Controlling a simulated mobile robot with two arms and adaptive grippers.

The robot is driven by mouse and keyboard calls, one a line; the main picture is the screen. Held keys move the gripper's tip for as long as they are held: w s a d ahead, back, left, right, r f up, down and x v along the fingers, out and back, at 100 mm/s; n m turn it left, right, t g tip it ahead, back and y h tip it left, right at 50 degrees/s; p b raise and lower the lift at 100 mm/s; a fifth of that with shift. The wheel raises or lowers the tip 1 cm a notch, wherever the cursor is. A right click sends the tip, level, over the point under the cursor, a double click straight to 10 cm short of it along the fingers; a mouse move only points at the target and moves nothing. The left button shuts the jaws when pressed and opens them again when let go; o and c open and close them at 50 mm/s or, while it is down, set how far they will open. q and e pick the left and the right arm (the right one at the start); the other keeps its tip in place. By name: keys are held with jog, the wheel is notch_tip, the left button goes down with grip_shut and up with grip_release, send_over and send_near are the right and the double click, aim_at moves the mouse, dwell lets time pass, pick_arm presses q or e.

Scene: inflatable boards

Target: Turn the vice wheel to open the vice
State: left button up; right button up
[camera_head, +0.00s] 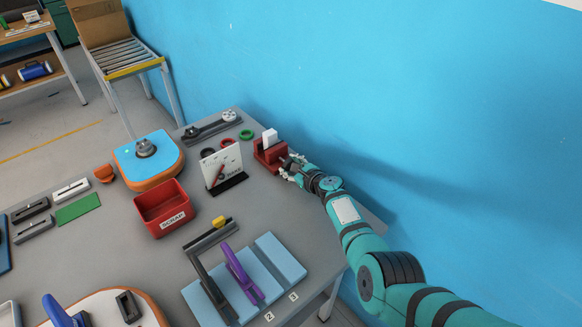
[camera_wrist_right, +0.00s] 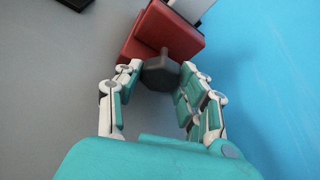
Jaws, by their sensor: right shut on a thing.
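The red vice (camera_head: 268,157) stands near the back right edge of the grey table, close to the blue wall. A white block (camera_head: 269,138) sticks up from between its jaws. My right gripper (camera_head: 291,168) is at the right side of the vice. In the right wrist view, the red vice (camera_wrist_right: 162,38) is ahead and the dark grey vice wheel (camera_wrist_right: 160,73) sits between the fingertips of my right gripper (camera_wrist_right: 158,82), which is shut on it. The wheel is hidden by the gripper in the head view. My left gripper is not in view.
A white sign board (camera_head: 221,165) stands left of the vice. A red scrap bin (camera_head: 163,207), an orange-and-blue board (camera_head: 149,160) and a green ring (camera_head: 246,134) are on the table (camera_head: 120,235). A purple handle (camera_head: 242,272) stands on a light blue board in front.

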dwell(0.3)
jog(key=o, duration=1.1)
jog(key=shift+s+d, duration=0.1)
jog(key=shift+d, duration=0.05)
jog(key=shift+s+d+r, duration=0.15)
jog(key=shift+s+d, duration=0.25)
jog(key=v, duration=1)
jog(key=shift+s+a+r, duration=0.1)
jog(key=shift+s+r, duration=0.05)
jog(key=shift+s, duration=0.2)
